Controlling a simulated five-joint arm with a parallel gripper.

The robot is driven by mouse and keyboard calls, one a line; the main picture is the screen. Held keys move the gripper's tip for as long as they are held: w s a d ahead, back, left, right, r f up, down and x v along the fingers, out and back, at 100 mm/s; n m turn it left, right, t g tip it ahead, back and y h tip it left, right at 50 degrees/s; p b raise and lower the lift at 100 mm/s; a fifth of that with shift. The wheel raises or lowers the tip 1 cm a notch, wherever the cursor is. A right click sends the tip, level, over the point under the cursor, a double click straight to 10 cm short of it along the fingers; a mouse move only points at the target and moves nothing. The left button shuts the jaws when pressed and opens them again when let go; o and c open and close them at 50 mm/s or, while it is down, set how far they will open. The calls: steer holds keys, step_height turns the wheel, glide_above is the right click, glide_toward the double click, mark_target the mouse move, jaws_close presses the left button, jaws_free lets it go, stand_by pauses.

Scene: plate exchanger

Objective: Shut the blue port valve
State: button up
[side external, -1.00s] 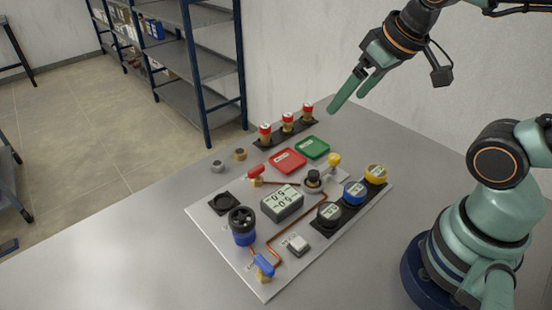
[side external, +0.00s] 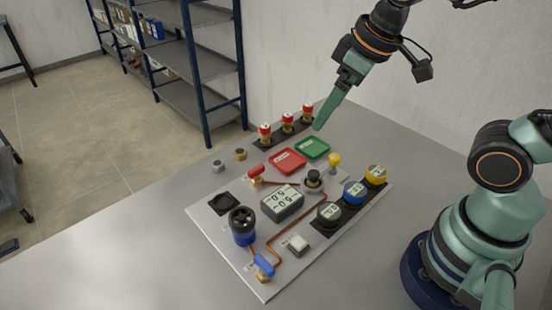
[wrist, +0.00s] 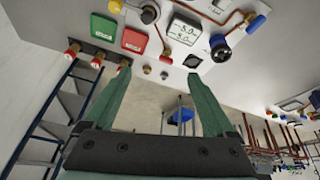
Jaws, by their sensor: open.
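The blue port valve (side external: 264,267) is a blue lever handle on a brass body. It sits at the near corner of the panel (side external: 216,225), where a copper pipe ends. It also shows near the top right of the wrist view (wrist: 256,23). My gripper (side external: 319,126) is in the air over the far side of the panel, well away from the blue valve. In the wrist view its two green fingers (wrist: 160,77) stand apart with nothing between them.
A black handwheel on a blue body (side external: 242,224) stands beside the blue valve. A red lever valve (side external: 256,174), a display box (side external: 283,203) and several knobs crowd the panel. Red-capped posts (side external: 287,122) stand near my gripper. The table's near left is bare.

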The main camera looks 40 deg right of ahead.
steer(key=a+f+n+g, duration=0.35)
steer(key=a+n, duration=0.45)
steer(key=a, duration=0.4)
steer(key=n+g, duration=0.1)
steer(key=n, duration=0.5)
glide_above(264, 263)
step_height(264, 263, down, 4)
steer(key=shift+h, duration=0.4)
step_height(264, 263, down, 12)
steer(key=shift+f, duration=0.2)
steer(key=c, duration=1.4)
